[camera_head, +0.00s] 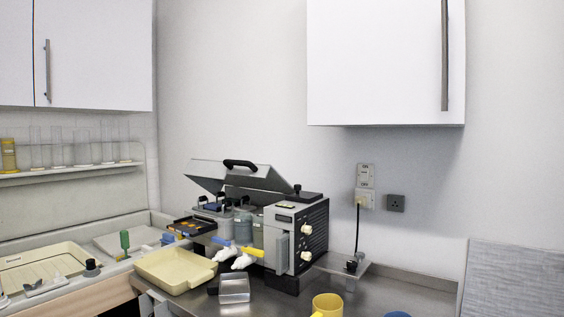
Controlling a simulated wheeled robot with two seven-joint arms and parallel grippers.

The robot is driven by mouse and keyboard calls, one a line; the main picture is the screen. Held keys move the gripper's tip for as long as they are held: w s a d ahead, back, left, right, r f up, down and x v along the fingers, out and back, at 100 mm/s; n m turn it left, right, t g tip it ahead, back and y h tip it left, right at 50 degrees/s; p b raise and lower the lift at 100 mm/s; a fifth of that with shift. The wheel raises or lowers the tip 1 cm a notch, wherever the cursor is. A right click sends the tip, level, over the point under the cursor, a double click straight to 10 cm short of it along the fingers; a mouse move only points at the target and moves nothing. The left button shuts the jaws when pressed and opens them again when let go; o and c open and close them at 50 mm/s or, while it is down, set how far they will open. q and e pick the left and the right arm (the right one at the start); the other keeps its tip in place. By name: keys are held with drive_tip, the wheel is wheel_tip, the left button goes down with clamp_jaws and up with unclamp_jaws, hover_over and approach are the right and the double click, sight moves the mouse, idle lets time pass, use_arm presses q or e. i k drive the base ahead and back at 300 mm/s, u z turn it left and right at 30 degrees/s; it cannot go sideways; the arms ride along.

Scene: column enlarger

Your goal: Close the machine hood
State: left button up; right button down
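The machine (292,240) stands on the metal counter against the wall, a grey and black box with white knobs on its right end. Its grey hood (228,177) is raised and tilted, with a black handle (240,164) on top. Under the hood, grey containers (243,227) and black-capped parts show in the open body.
A cream tray (175,272), a small metal tray (234,289) and a yellow mug (327,305) stand in front of the machine. A white cabinet (385,60) hangs above to the right. A sink area with trays (45,268) lies left.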

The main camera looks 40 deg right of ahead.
sight(212, 175)
drive_tip(key=z, duration=0.65)
drive_tip(key=i, duration=0.25)
drive_tip(key=z, duration=0.15)
